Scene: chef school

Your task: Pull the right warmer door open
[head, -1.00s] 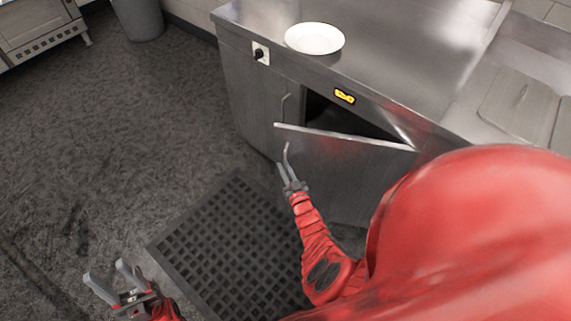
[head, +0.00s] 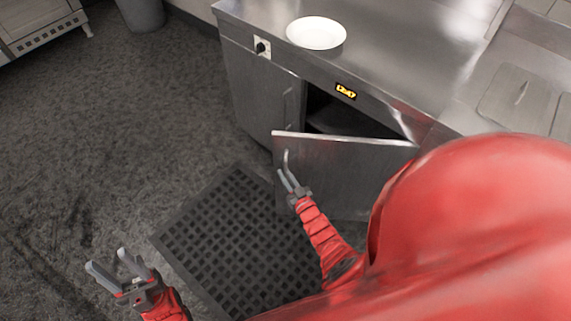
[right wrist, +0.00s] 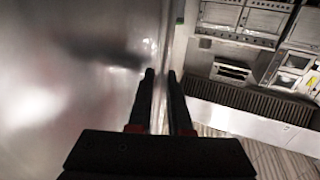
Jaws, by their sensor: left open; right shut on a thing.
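The right warmer door (head: 350,165) is a steel panel in the head view. It stands partly open, swung out from the cabinet with a dark gap behind its top edge. My right gripper (head: 286,180) is at the door's curved handle (head: 287,160) near its free left edge, shut on it. In the right wrist view the fingers (right wrist: 160,100) are close together beside the shiny door face (right wrist: 60,80); the grip itself is hard to make out. My left gripper (head: 112,270) is open and empty above the floor at lower left.
The left warmer door (head: 258,95) looks shut. A white plate (head: 316,33) lies on the steel counter (head: 400,50). A black grid mat (head: 230,235) lies on the floor below the door. Open floor (head: 120,150) is at the left.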

